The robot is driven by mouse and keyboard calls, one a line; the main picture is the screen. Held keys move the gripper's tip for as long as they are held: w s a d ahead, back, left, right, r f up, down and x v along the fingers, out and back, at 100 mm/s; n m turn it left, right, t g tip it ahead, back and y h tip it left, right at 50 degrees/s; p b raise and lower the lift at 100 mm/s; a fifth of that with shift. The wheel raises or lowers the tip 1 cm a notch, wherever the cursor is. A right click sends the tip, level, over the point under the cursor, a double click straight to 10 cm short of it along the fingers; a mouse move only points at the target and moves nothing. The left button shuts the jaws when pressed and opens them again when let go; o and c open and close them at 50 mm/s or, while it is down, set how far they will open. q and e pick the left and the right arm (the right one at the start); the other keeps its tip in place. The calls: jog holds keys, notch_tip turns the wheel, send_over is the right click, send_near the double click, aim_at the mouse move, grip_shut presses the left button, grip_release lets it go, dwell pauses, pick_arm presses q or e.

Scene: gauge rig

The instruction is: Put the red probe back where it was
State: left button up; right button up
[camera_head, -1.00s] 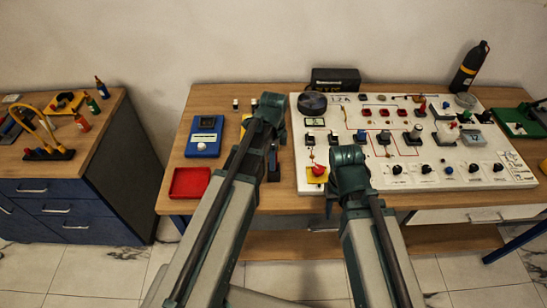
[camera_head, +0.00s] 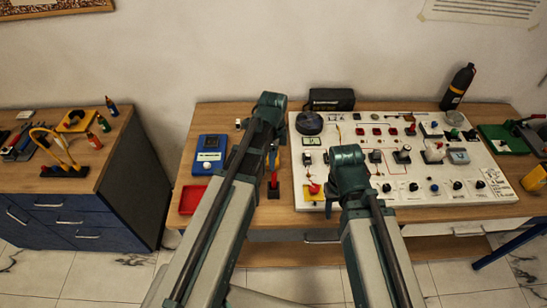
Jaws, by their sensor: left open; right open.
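I cannot tell for sure which thing is the red probe. A slim red and dark piece (camera_head: 273,178) stands just right of my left arm on the table, partly hidden by it. A small upright red piece (camera_head: 410,129) stands on the white gauge board (camera_head: 450,195). A blue meter (camera_head: 208,153) lies left of my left arm, with a red tray (camera_head: 191,200) in front of it. Both my arms reach over the table. My grippers are hidden behind or below the arm joints, so I see nothing held.
A black box (camera_head: 331,98) and a dark bottle (camera_head: 459,86) stand at the back of the wooden table (camera_head: 228,108). A green-based device (camera_head: 503,138) is at the right. A side cabinet (camera_head: 72,212) with tools stands at the left, with a floor gap between.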

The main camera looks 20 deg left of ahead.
pick_arm(q)
jog(key=s+d+n+y, duration=0.1)
jog(key=s+d+n, duration=0.9)
jog(key=s+n, duration=0.3)
jog(key=shift+s+d, duration=0.25)
jog(key=shift+s, duration=0.4)
